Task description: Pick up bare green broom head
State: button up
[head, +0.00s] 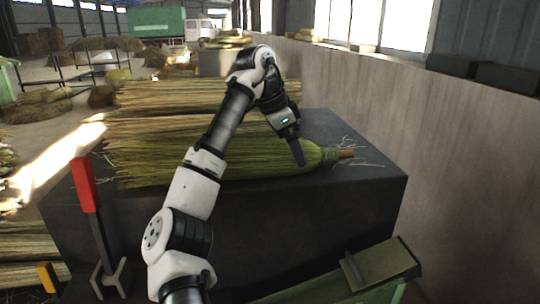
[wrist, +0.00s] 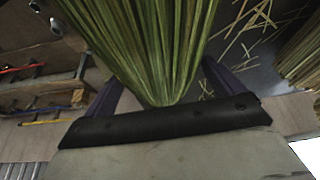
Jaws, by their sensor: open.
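The green broom head (head: 230,165) lies on its side on top of a dark block, bristles fanning to the left. Its neck narrows at the right, ending in a short orange-brown stub (head: 346,153). My gripper (head: 298,152) points down at the broom head near the neck. In the wrist view the green bristles (wrist: 150,45) run between the two fingers of my open gripper (wrist: 160,78), with a finger on each side. Whether the fingers touch the bristles I cannot tell. The neck and stub do not show in the wrist view.
The dark block (head: 300,225) has loose straws on its right top. Yellowish straw bundles (head: 200,95) lie just behind the broom head. A concrete wall (head: 450,150) stands at the right. A red-handled tool (head: 86,185) stands at the front left; a green bench (head: 345,285) is at the front right.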

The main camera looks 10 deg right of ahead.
jog(key=shift+x, duration=1.15)
jog(key=shift+c, duration=0.4)
jog(key=c, duration=1.2)
